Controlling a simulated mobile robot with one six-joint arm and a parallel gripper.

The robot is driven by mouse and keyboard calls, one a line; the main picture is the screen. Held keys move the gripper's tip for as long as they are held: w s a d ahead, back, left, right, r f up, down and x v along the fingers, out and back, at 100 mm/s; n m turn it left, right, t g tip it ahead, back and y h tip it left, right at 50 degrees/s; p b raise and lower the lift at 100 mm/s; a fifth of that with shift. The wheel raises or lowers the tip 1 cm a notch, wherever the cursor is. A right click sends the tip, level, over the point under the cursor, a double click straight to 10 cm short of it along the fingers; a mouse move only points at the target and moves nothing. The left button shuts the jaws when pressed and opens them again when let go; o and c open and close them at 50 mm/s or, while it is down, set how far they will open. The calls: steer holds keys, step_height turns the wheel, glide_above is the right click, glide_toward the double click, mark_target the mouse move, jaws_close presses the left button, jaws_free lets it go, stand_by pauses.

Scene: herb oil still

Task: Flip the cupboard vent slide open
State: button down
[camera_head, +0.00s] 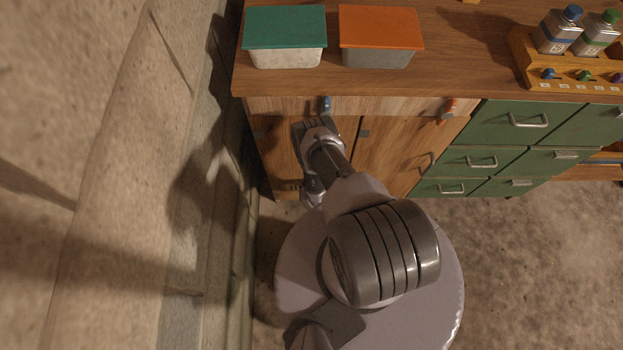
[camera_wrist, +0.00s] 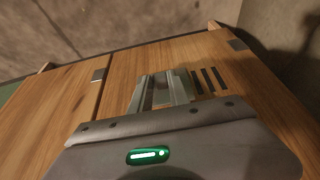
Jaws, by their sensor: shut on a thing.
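The cupboard (camera_head: 392,152) has wooden doors under the bench top. My gripper (camera_head: 304,128) is at its left door, and my wrist hides much of that door in the head view. In the wrist view, my gripper (camera_wrist: 164,82) is against the door front, beside several dark vent slots (camera_wrist: 208,80). Its fingers are shut on the vent slide, which is mostly hidden between and behind them. Dark slots show to the right of the fingers; any slots behind the fingers are hidden.
A blue catch (camera_head: 326,104) and an orange catch (camera_head: 447,110) sit on the strip above the doors. A teal-lidded box (camera_head: 285,30) and an orange-lidded box (camera_head: 380,30) stand on top. Green drawers (camera_head: 515,120) are right. A stone wall (camera_head: 195,190) is close on the left.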

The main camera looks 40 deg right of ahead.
steer(key=shift+s+d, duration=0.1)
steer(key=shift+d, duration=0.05)
steer(key=c, duration=1.2)
jaws_free()
steer(key=shift+d, duration=0.1)
steer(key=shift+c, duration=0.2)
steer(key=p+v, duration=1)
steer(key=v, duration=0.7)
steer(key=shift+r, duration=0.25)
